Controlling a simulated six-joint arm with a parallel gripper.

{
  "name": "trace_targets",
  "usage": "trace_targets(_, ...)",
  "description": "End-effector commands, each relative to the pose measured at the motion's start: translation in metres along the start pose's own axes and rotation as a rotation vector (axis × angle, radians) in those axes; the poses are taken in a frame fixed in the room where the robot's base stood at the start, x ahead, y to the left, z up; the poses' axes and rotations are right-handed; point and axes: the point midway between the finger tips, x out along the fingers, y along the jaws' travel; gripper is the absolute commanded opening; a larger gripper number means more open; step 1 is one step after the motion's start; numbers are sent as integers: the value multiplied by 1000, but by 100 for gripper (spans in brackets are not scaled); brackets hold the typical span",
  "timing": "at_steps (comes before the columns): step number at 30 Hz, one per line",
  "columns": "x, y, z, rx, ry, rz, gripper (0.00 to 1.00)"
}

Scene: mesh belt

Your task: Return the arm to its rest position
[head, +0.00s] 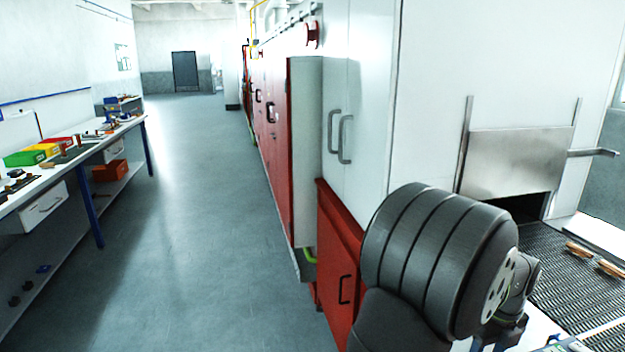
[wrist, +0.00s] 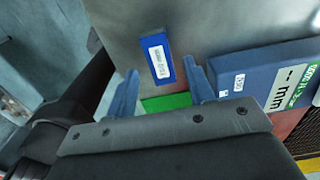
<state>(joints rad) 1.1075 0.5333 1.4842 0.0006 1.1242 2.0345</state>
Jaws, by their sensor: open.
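My gripper (wrist: 160,66) shows in the wrist view with its two blue fingers spread apart and nothing held between them. Beyond the fingers lies a small blue block with a white label (wrist: 157,58) on a grey surface, and a green piece (wrist: 166,102) is partly hidden behind the fingers. My dark arm fills the lower right of the head view, where the gripper's fingertips cannot be made out. The mesh belt (head: 552,272) runs out of a furnace opening beside the arm.
Copper-coloured parts (head: 579,250) lie on the belt. A metal shutter (head: 515,162) hangs over the opening. A blue labelled box (wrist: 257,82) lies right of the fingers. Red and grey cabinets (head: 336,262) stand left of my arm. A workbench (head: 75,158) stands far left; the aisle floor is clear.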

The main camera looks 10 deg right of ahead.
Motion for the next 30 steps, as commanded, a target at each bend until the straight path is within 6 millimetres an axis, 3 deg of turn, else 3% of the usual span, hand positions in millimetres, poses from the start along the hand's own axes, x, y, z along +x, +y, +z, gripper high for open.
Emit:
trace_targets(4,30,1,0,0,2,4,49)
trace_targets(7,8,0,0,0,-2,-5,49)
trace_targets(13,-11,0,0,0,-1,-1,49)
trace_targets(25,-15,0,0,0,0,0,49)
trace_targets(30,-7,0,0,0,1,2,49)
